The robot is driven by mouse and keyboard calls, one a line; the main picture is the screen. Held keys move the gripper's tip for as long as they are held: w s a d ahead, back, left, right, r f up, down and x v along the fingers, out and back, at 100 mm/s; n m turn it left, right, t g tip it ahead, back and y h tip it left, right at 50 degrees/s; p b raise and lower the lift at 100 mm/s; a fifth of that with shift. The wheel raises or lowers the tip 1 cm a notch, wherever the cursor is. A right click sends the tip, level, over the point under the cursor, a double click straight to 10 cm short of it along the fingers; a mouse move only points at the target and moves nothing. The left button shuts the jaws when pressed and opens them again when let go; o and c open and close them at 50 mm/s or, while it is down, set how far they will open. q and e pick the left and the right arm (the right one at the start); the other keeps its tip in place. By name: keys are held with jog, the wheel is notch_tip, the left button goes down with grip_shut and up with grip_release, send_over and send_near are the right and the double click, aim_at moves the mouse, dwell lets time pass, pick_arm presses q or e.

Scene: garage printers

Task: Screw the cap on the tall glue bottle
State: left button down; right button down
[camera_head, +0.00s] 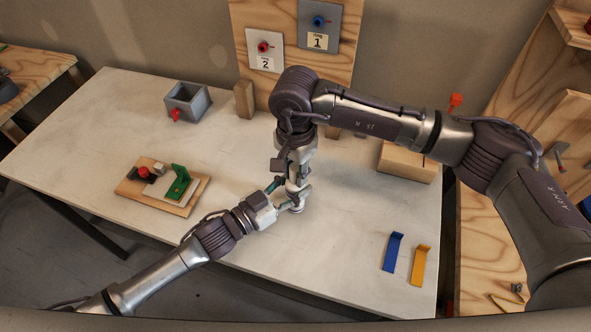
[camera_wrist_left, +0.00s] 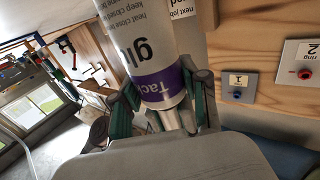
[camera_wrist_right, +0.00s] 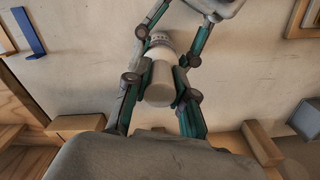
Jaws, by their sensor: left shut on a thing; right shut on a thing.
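The glue bottle (camera_wrist_left: 155,55), white with a purple label band, fills the middle of the left wrist view. Its lettering appears upside down there. My left gripper (camera_head: 279,203) comes in from the left, its fingers closed around the bottle. My right gripper (camera_head: 297,188) reaches down from above and is shut on a pale, tapered cap (camera_wrist_right: 158,84), seen between its fingertips in the right wrist view. A pale round part shows just beyond the cap, between the left fingers. The grippers overlap in the head view and hide most of the bottle. Whether the cap is seated on the neck cannot be told.
The white table (camera_head: 240,235) is mostly clear around the grippers. A wooden board with a green bracket (camera_head: 178,183) lies left, a grey bin (camera_head: 186,100) stands behind. Blue (camera_head: 392,252) and yellow (camera_head: 420,265) brackets lie front right. A wooden block (camera_head: 408,162) sits behind my right arm.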

jog(key=m, duration=1.2)
jog(key=shift+m, duration=0.3)
jog(key=m, duration=0.5)
jog(key=c, duration=1)
grip_release()
jog(key=shift+r, duration=2.25)
